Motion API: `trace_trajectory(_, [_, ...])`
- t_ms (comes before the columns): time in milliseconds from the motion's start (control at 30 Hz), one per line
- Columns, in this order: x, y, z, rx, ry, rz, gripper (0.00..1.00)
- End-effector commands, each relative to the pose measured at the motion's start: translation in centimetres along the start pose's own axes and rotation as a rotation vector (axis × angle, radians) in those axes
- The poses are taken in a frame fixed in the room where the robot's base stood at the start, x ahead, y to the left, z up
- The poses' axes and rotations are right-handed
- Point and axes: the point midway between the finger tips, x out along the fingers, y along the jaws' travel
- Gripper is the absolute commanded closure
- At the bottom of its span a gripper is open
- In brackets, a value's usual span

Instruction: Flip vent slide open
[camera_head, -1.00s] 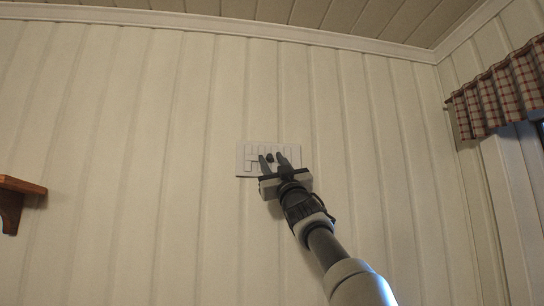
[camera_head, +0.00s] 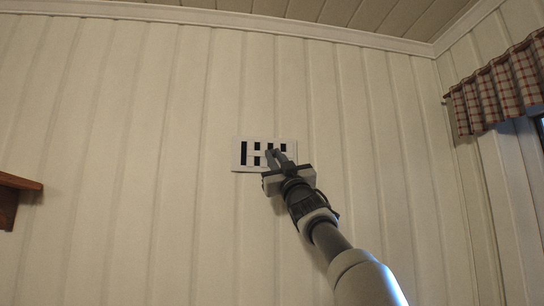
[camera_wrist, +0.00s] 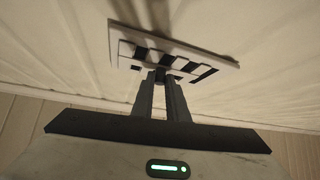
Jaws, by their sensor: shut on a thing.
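The white vent plate (camera_head: 236,153) is fixed to the wall, and dark slots show between its light bars. In the wrist view the vent (camera_wrist: 118,40) is tilted in the picture, with dark openings beside white strips. My gripper (camera_head: 275,155) reaches up to the middle right of the vent, covering part of it. In the wrist view my gripper (camera_wrist: 160,76) has its two fingers close together, shut on the small dark slide knob (camera_wrist: 161,73) at the vent face. The knob is mostly hidden by the fingers.
The pale panelled wall (camera_head: 130,170) around the vent is clear. A wooden shelf (camera_head: 15,183) sticks out at the far left. A checked curtain (camera_head: 500,90) hangs over a window at the right. The plank ceiling (camera_head: 350,12) is above.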

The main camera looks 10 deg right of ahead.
Motion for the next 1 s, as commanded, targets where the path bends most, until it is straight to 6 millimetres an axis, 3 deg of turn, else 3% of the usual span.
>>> trace_trajectory(167, [-0.1, 0.5, 0.0, -0.003, -0.002, 0.007, 1.0])
trace_trajectory(200, [-0.1, 0.5, 0.0, -0.003, -0.002, 0.007, 0.83])
trace_trajectory(300, [-0.1, 0.5, 0.0, -0.003, -0.002, 0.007, 0.68])
trace_trajectory(667, [-0.5, 0.3, 0.2, -0.002, -0.002, 0.005, 0.68])
trace_trajectory(867, [-3.3, 0.1, 0.5, -0.005, 0.0, 0.005, 0.68])
trace_trajectory(1000, [-6.5, 0.1, 0.6, -0.005, -0.001, 0.005, 0.68])
